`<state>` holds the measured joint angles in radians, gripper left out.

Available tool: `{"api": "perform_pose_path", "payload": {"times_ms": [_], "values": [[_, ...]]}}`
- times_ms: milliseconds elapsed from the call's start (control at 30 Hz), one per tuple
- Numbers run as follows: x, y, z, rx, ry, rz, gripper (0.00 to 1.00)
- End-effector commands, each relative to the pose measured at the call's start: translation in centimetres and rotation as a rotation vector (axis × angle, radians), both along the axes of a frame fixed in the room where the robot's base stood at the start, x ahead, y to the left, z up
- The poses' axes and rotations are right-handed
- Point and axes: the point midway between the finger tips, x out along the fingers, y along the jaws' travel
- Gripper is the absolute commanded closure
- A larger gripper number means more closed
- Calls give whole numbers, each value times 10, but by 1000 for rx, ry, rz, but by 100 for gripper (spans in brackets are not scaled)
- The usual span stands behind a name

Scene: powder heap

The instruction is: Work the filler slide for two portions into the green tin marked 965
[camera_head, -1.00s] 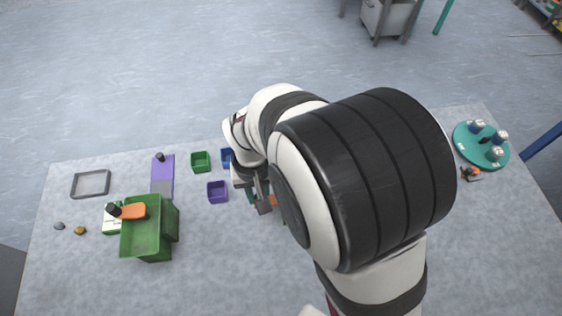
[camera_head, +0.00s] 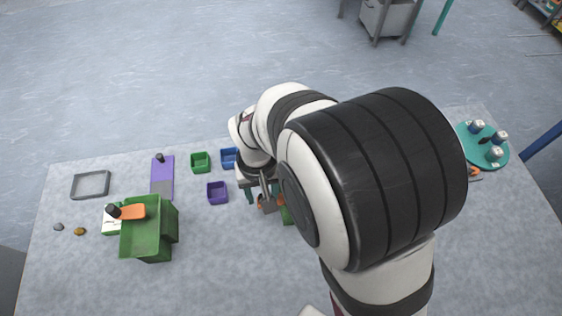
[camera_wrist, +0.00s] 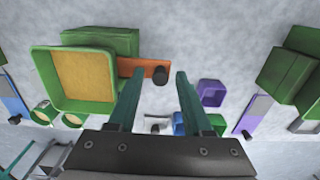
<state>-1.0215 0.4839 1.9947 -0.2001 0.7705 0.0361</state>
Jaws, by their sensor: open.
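A green filler box (camera_wrist: 40,72) filled with tan powder shows in the wrist view. An orange slide (camera_wrist: 131,66) with a black knob (camera_wrist: 159,75) sticks out of its side. My gripper (camera_wrist: 160,73) is open and empty, and the knob appears between its fingertips; I cannot tell the gap in depth. In the head view my gripper (camera_head: 266,200) is beside this filler (camera_head: 286,215), which my arm mostly hides. A square green tin (camera_head: 200,162) stands at left with a blue tin (camera_head: 229,158) and a purple tin (camera_head: 217,193). No number is readable.
A second green filler (camera_head: 146,240) with an orange slide (camera_head: 131,212) stands at left, near a purple strip (camera_head: 162,172) and a grey tray (camera_head: 91,185). A teal round plate (camera_head: 485,158) with several jars is at far right.

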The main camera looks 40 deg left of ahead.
Motion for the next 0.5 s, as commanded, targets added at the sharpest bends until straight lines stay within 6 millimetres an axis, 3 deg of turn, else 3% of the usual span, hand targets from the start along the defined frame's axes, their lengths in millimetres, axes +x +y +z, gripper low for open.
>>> {"api": "perform_pose_path", "payload": {"times_ms": [500], "values": [[0, 0, 68, 2, -1, 0, 50]]}}
